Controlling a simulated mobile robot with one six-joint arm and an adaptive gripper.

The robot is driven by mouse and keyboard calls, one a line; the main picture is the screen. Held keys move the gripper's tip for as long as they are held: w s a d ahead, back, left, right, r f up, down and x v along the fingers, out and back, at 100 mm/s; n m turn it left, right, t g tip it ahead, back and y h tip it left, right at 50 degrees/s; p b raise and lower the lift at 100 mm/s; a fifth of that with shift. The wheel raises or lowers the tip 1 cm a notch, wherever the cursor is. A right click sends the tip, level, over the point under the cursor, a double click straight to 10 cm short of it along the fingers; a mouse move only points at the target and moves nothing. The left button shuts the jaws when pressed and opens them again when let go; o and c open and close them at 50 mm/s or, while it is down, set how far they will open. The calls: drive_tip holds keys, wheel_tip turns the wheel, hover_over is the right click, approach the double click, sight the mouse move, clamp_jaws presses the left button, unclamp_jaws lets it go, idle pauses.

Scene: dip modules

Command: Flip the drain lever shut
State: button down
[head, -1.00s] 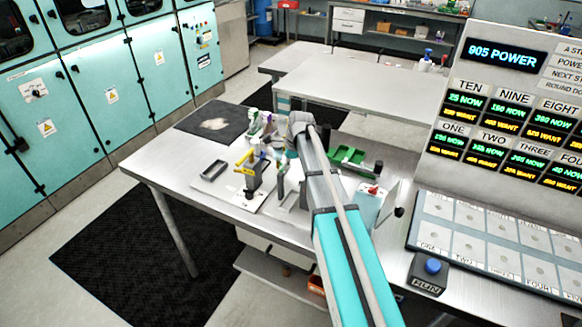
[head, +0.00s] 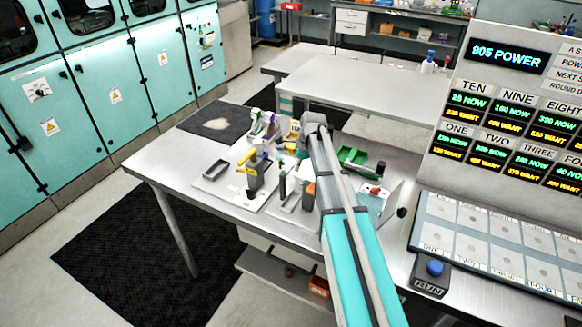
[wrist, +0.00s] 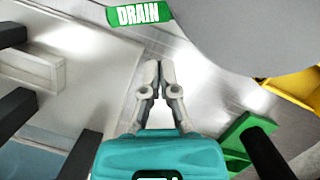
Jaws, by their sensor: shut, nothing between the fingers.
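A green label reading DRAIN (wrist: 140,15) shows at the top of the wrist view, tilted slightly and partly beside a large grey rounded shape. I cannot make out the drain lever itself with certainty. My gripper (wrist: 160,68) is in the wrist view, its grey fingers together and empty, over a pale metallic surface below the label in the picture. I cannot tell whether the fingertips touch anything. In the head view my arm's end is over the workbench (head: 165,173), and the arm hides the fingers.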

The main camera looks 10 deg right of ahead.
drive_tip(key=d+p+v, duration=0.1)
drive_tip(key=p+v, duration=0.8)
drive_tip(key=v, duration=0.1)
drive_tip(key=shift+p, duration=0.4)
idle(0.6)
